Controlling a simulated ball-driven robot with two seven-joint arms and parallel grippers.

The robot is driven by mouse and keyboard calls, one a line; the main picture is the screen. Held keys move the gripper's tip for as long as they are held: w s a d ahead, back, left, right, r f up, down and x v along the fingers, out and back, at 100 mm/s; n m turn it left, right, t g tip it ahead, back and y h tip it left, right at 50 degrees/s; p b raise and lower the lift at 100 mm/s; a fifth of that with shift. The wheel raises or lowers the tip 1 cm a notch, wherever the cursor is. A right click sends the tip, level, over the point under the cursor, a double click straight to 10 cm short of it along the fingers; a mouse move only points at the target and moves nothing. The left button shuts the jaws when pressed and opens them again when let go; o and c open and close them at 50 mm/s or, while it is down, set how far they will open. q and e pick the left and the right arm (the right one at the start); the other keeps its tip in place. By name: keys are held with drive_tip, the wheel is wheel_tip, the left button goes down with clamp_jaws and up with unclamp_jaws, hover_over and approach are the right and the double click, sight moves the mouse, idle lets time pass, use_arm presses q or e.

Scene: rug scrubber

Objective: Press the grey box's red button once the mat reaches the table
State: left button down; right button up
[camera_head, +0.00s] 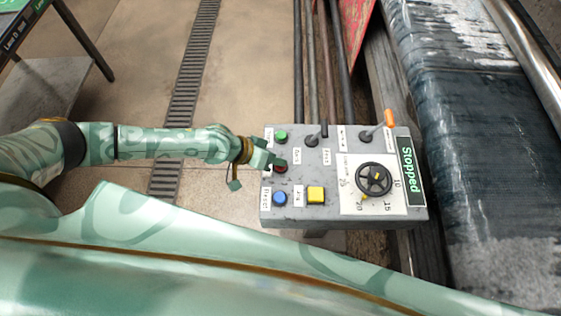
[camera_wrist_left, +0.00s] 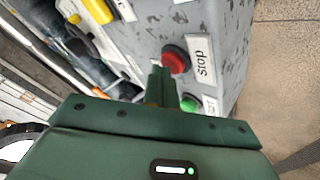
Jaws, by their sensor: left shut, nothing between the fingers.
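The grey control box (camera_head: 300,210) stands right of centre in the head view and fills much of the left wrist view (camera_wrist_left: 215,20). Its red button (camera_head: 281,165), labelled "Stop", shows clearly in the left wrist view (camera_wrist_left: 176,60). My left gripper (camera_head: 277,161) is shut and empty, its tips at the red button and partly covering it in the head view. In the left wrist view the fingertips (camera_wrist_left: 160,72) lie just beside the button; whether they touch it I cannot tell. The box's display (camera_head: 407,170) reads "Stopped". A dark wet mat (camera_head: 475,130) lies at the right. My right gripper is out of view.
The box also carries a green button (camera_head: 281,135), a blue button (camera_head: 279,198), a yellow button (camera_head: 316,194), a black lever (camera_head: 312,141), an orange-handled lever (camera_head: 388,119) and a black dial (camera_head: 373,179). A metal roller (camera_head: 535,60) runs along the far right. Floor left of the box is open.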

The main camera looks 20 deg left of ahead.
use_arm(q)
drive_tip(key=shift+r, duration=0.1)
drive_tip(key=shift+r+p, duration=0.75)
drive_tip(key=shift+r, duration=0.05)
wheel_tip(320, 180, up, 5)
drive_tip(key=p, duration=0.4)
idle(0.7)
